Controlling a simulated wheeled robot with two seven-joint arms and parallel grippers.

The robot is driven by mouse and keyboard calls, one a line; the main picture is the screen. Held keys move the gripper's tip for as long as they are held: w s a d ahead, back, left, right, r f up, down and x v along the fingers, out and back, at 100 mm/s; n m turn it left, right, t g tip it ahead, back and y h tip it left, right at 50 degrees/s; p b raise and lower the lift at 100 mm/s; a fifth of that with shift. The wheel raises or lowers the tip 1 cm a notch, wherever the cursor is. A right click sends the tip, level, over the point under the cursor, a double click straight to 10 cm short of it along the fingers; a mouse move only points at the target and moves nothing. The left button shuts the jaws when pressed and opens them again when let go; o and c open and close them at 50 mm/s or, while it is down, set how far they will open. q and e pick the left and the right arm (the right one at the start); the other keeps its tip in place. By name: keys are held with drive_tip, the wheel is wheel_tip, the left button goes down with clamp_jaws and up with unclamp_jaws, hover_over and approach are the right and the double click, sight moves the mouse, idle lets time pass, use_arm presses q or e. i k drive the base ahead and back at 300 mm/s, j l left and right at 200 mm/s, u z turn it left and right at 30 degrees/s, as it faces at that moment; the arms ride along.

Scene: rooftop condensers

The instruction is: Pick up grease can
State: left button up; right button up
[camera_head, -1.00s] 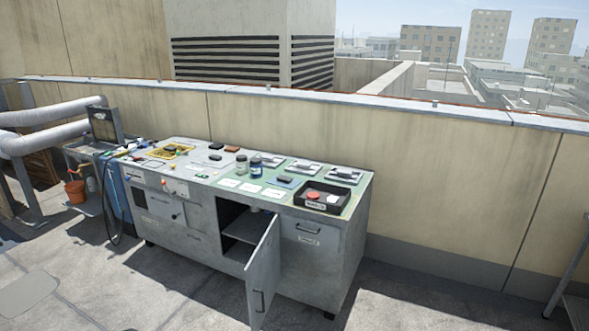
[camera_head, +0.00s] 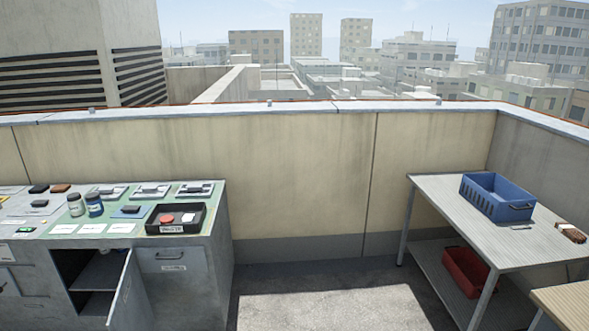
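Two small jars stand upright side by side on the grey workbench (camera_head: 217,255) at the left. Neither of my grippers is in view, and nothing is seen touching the jars.
A black tray (camera_head: 165,229) with red and white items sits right of the jars. The bench's cabinet door (camera_head: 127,296) hangs open. A metal table (camera_head: 437,199) at the right holds a blue crate (camera_head: 497,207), with a red bin (camera_head: 465,271) below. Floor between is clear.

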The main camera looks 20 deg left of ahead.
sight(93, 201)
drive_tip(key=i+j, duration=0.15)
drive_tip(key=j, duration=0.6)
drive_tip(key=i+j, duration=0.1)
drive_tip(key=j, duration=0.7)
drive_tip(key=i+j, duration=0.15)
drive_tip(key=j, duration=0.6)
drive_tip(key=i+j, duration=0.1)
drive_tip(key=j, duration=0.7)
drive_tip(key=i+j, duration=0.15)
drive_tip(key=j, duration=0.6)
drive_tip(key=i+j, duration=0.15)
drive_tip(key=j, duration=0.65)
drive_tip(key=i+j, duration=0.1)
drive_tip(key=j, duration=0.65)
drive_tip(key=i+j, duration=0.15)
drive_tip(key=j, duration=0.65)
